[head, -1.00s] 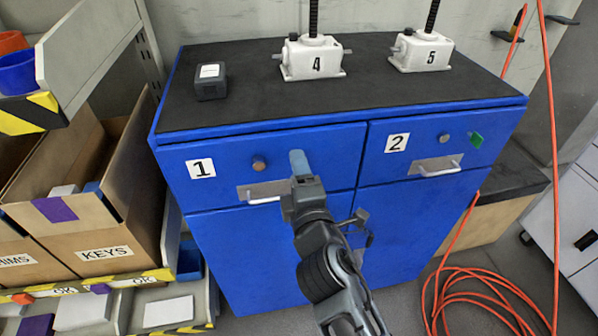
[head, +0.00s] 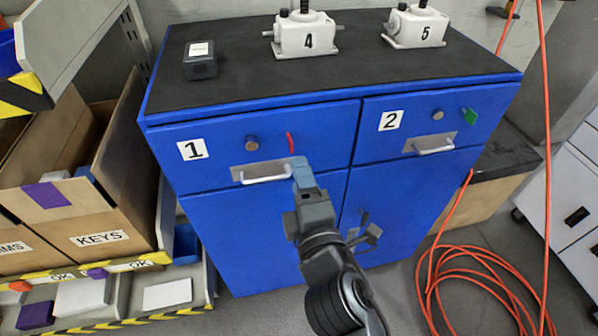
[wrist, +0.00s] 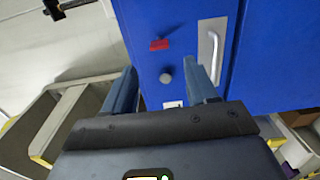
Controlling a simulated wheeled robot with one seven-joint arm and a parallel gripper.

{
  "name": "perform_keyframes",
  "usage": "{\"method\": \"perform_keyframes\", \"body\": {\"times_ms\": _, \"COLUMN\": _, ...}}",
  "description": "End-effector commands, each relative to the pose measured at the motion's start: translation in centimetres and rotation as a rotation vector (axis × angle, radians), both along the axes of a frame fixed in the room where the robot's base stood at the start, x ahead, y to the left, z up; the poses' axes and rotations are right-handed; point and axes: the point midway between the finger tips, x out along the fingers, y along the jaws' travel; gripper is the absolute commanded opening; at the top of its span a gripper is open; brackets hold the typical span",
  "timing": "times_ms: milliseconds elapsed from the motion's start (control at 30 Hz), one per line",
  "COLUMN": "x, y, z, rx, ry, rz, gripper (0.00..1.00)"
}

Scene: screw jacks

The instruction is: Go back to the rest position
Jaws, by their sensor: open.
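My gripper (head: 302,172) is in front of the blue cabinet (head: 245,230), by the right end of drawer 1's handle (head: 265,179) in the head view. In the wrist view my gripper (wrist: 163,82) is open, its two fingers apart with nothing held between them. Drawer 1 (head: 225,140) looks shut; it has a round knob (head: 252,143) and a red tag (head: 290,143). In the wrist view the knob (wrist: 166,78) shows between the fingers, with the red tag (wrist: 160,44) above it and the handle (wrist: 208,55) to the right. Whether the gripper touches the cabinet cannot be told.
White screw jacks 4 (head: 305,36) and 5 (head: 416,27) and a dark box (head: 200,62) stand on the cabinet top. Drawer 2 (head: 440,120) looks shut. A shelf with a KEYS box (head: 100,238) is at left. An orange hose (head: 470,290) lies coiled at right.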

Motion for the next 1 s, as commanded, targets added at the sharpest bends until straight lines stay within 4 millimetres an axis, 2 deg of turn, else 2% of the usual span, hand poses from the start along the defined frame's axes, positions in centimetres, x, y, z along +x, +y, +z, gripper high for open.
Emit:
{"method": "perform_keyframes", "body": {"times_ms": 433, "x": 0.0, "y": 0.0, "z": 0.0, "rx": 0.000, "ry": 0.000, "rz": 0.000, "gripper": 0.57}}
{"method": "perform_keyframes", "body": {"times_ms": 567, "x": -0.8, "y": -0.7, "z": -0.7, "rx": 0.026, "ry": 0.020, "rz": -0.002, "gripper": 0.57}}
{"method": "perform_keyframes", "body": {"times_ms": 667, "x": -2.8, "y": -2.4, "z": -2.2, "rx": 0.096, "ry": 0.067, "rz": -0.010, "gripper": 0.57}}
{"method": "perform_keyframes", "body": {"times_ms": 767, "x": -5.9, "y": -4.7, "z": -3.9, "rx": 0.211, "ry": 0.133, "rz": -0.021, "gripper": 0.57}}
{"method": "perform_keyframes", "body": {"times_ms": 900, "x": -11.0, "y": -8.2, "z": -5.8, "rx": 0.399, "ry": 0.227, "rz": -0.054, "gripper": 0.57}}
{"method": "perform_keyframes", "body": {"times_ms": 1000, "x": -14.6, "y": -10.6, "z": -6.4, "rx": 0.533, "ry": 0.284, "rz": -0.085, "gripper": 0.57}}
